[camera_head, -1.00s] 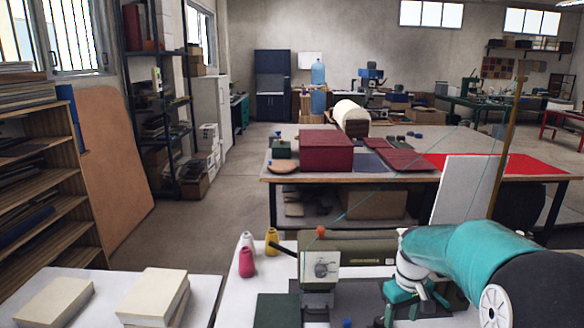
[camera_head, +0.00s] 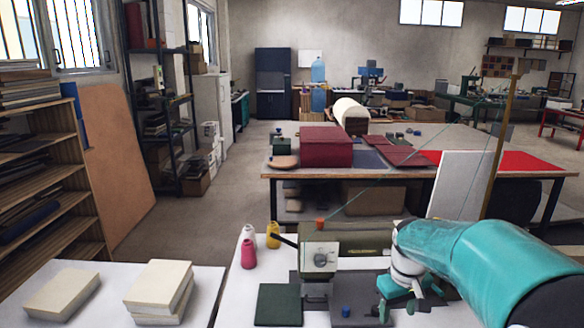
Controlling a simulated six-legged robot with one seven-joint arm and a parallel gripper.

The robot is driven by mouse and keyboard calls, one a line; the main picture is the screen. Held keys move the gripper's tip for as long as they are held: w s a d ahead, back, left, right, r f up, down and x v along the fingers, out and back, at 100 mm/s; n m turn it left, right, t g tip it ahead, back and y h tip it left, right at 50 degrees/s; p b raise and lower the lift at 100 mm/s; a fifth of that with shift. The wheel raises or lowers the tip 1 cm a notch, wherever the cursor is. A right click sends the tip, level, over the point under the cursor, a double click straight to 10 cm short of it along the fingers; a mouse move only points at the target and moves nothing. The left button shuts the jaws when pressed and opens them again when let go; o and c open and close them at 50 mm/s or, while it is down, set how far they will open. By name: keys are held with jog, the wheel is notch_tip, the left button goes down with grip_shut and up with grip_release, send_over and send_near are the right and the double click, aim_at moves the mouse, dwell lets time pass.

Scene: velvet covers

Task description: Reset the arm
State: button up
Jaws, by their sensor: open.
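My teal arm reaches in from the right edge. My gripper (camera_head: 410,302), below a white wrist, points down over the white table (camera_head: 240,300) at the front. Its jaws are open, and I see nothing held between them. I cannot tell if the fingertips touch the surface below.
Pink, yellow and white thread cones (camera_head: 249,254) stand left of the machine. A dark green square (camera_head: 279,305) and a small blue item (camera_head: 346,311) lie in front. Cream book blocks (camera_head: 158,285) lie at left. Behind is a table with a maroon box (camera_head: 325,147).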

jog(key=s+a+r+m+t, duration=0.1)
jog(key=s+a+r, duration=0.1)
jog(key=s, duration=0.5)
jog(key=s+a+r+m+t, duration=0.1)
jog(key=s+a+r+t, duration=0.1)
jog(key=s, duration=0.5)
jog(key=s+a+r+t, duration=0.1)
jog(key=s+a+r, duration=0.3)
jog(key=s, duration=0.3)
jog(key=shift+a+r+m+t, duration=0.15)
jog(key=shift+r+m+t, duration=0.15)
jog(key=shift+m, duration=0.1)
